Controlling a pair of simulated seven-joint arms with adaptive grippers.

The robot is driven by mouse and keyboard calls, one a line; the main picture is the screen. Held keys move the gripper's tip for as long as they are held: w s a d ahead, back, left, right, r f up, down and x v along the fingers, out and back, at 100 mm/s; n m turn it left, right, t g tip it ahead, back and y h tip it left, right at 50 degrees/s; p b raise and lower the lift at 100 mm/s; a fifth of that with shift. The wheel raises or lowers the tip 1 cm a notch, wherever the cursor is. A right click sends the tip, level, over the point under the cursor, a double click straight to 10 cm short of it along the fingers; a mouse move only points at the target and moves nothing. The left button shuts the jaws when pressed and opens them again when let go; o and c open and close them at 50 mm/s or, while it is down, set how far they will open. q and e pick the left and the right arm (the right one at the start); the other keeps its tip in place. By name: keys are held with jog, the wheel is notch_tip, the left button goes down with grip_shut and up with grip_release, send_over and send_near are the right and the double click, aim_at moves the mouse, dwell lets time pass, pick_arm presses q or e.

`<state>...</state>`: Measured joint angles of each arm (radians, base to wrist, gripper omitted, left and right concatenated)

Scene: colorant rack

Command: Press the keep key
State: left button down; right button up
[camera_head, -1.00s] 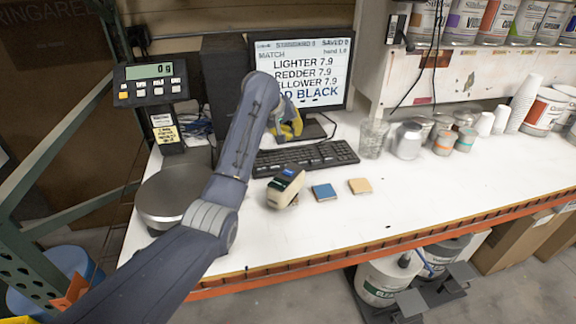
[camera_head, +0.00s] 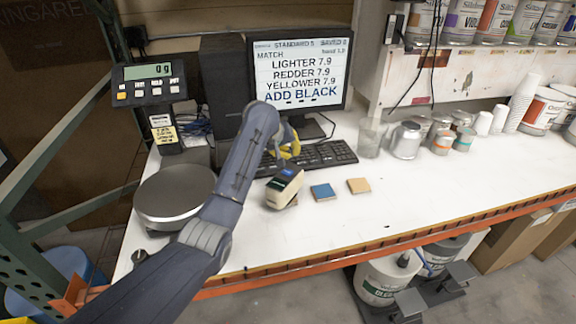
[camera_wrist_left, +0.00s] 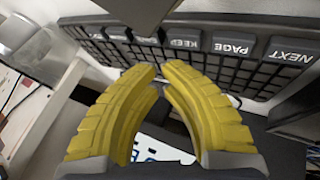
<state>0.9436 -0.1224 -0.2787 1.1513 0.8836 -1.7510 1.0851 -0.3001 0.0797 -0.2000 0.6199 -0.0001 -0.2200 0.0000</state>
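The keep key (camera_wrist_left: 185,42) is a dark key with pale lettering on the black keyboard (camera_head: 325,154). In the left wrist view it sits in a labelled row, beside the page key (camera_wrist_left: 233,45) and the next key (camera_wrist_left: 290,53). My left gripper (camera_wrist_left: 160,70) has yellow ribbed fingers, their tips drawn together and empty. The tips appear just below the keep key in that view, over the keyboard, and I cannot tell whether they touch it. In the head view the left gripper (camera_head: 289,153) is over the keyboard's rear part, partly hidden by my forearm. My right gripper is out of view.
A monitor (camera_head: 347,70) stands behind the keyboard. A handheld device (camera_head: 285,187), a blue tile (camera_head: 323,191) and a tan tile (camera_head: 358,185) lie in front. A scale (camera_head: 173,195) is at left, a glass (camera_head: 370,138) and metal cans (camera_head: 406,141) at right. The desk's right front is clear.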

aim_at(290, 159)
pick_arm(q)
jog(key=shift+f, duration=0.5)
jog(key=shift+f, duration=0.2)
dwell(1.2)
jog(key=shift+f, duration=0.2)
jog(key=shift+s+f, duration=0.2)
jog(key=shift+f, duration=0.7)
dwell(1.2)
jog(key=shift+r, duration=0.5)
jog(key=shift+w+r, duration=0.1)
jog(key=shift+r, duration=2.65)
